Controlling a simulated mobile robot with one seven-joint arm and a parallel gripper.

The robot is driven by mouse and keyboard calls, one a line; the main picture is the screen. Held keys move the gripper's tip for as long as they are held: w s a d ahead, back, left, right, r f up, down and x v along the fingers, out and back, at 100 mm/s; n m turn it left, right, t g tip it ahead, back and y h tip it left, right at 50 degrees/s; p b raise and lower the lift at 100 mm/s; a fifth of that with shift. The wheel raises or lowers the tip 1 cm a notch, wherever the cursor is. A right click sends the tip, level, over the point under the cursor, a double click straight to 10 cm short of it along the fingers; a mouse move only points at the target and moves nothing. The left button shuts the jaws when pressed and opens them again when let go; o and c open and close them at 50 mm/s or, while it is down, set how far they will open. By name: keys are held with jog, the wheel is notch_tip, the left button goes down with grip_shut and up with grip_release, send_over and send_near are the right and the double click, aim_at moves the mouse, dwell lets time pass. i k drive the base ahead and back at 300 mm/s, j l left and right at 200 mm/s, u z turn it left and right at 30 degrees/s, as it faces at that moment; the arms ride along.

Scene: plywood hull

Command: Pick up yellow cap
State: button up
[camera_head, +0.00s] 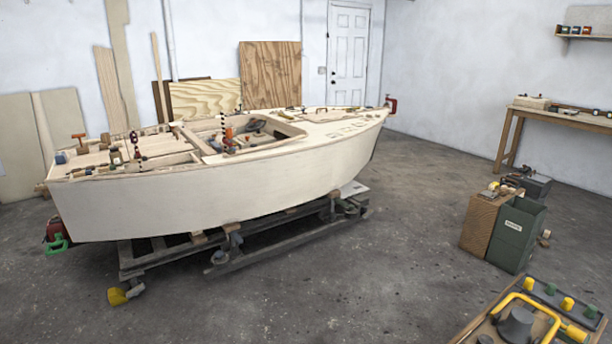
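Several small yellow pieces, which look like caps, are at the lower right. I cannot tell which of these is the task's yellow cap. My gripper is not in view.
A bench top (481,326) at the lower right carries a yellow curved handle (540,306) and a dark round part (515,324). A green bin (515,236) stands behind it. A pale wooden boat (200,201) fills the left and middle. Grey floor (400,240) lies clear between.

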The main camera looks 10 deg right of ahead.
aim_at(528, 284)
jog(key=i+j+u, duration=0.15)
jog(key=i+u, duration=0.2)
jog(key=i, duration=0.15)
jog(key=i+u, duration=0.35)
jog(key=i, duration=0.15)
jog(key=i+z, duration=0.15)
jog(key=i, duration=0.45)
jog(key=i+j+z, duration=0.2)
jog(key=i, duration=0.4)
jog(key=i+l+z, duration=0.1)
jog(key=i+z, duration=1.65)
jog(key=z, duration=0.15)
jog(key=i+z, duration=0.35)
jog(key=i, duration=0.2)
jog(key=i+z, duration=0.35)
jog(key=i, duration=0.15)
jog(key=i+l+z, duration=0.1)
jog(key=i+z, duration=0.3)
jog(key=i+j+z, duration=0.1)
jog(key=i+z, duration=0.25)
jog(key=i, duration=0.25)
jog(key=i+l+z, duration=0.35)
jog(key=i, duration=0.2)
